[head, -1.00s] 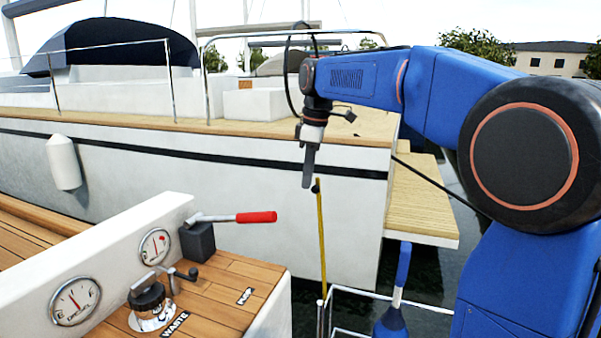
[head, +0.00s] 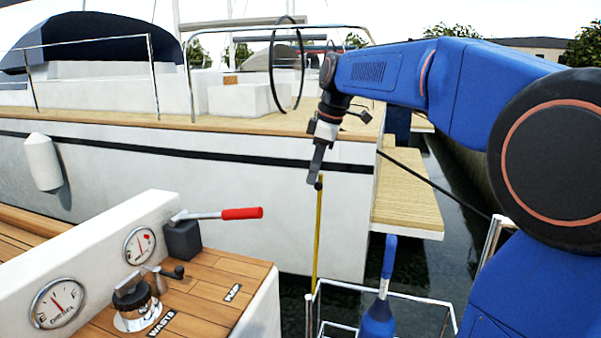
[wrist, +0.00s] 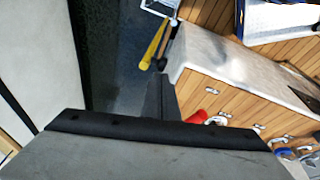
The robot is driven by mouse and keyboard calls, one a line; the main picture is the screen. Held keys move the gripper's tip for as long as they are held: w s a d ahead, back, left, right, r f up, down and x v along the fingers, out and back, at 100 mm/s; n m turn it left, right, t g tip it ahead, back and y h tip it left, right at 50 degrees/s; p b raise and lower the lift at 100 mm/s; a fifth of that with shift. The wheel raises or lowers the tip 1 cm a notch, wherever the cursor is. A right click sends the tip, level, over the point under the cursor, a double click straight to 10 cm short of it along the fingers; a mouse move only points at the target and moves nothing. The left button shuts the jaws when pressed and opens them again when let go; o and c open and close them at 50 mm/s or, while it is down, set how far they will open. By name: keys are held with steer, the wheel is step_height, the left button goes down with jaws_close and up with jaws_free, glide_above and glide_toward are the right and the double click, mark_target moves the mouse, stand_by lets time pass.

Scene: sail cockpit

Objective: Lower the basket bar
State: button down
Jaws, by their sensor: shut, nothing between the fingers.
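The basket bar (head: 319,235) is a thin yellow bar standing upright at the left end of a wire-railed basket (head: 385,292). A dark knob (head: 318,186) sits near its top. My gripper (head: 312,180) is shut and empty, pointing down, with its tips right beside the knob in the head view. I cannot tell whether they touch. In the wrist view the yellow bar (wrist: 152,46) lies just beyond my fingers (wrist: 160,95), and a corner of the white basket rail (wrist: 158,7) shows at the top edge.
A lever with a red grip (head: 241,213), gauges (head: 58,303) and a crank (head: 140,297) are on the wooden console at lower left. A blue bottle-shaped thing (head: 379,318) stands within the basket rails. A white boat hull (head: 230,210) rises behind, with dark water between.

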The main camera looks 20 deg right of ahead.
steer(key=s+d+f+t+y, duration=0.1)
steer(key=s+d+f, duration=0.3)
steer(key=s+d, duration=0.4)
steer(key=s+d+f+t+y, duration=0.2)
steer(key=s+d+f, duration=0.3)
steer(key=d, duration=0.8)
steer(key=shift+s+d+t+y, duration=0.3)
steer(key=shift+s+y, duration=0.6)
steer(key=shift+s, duration=0.45)
steer(key=shift+f, duration=0.15)
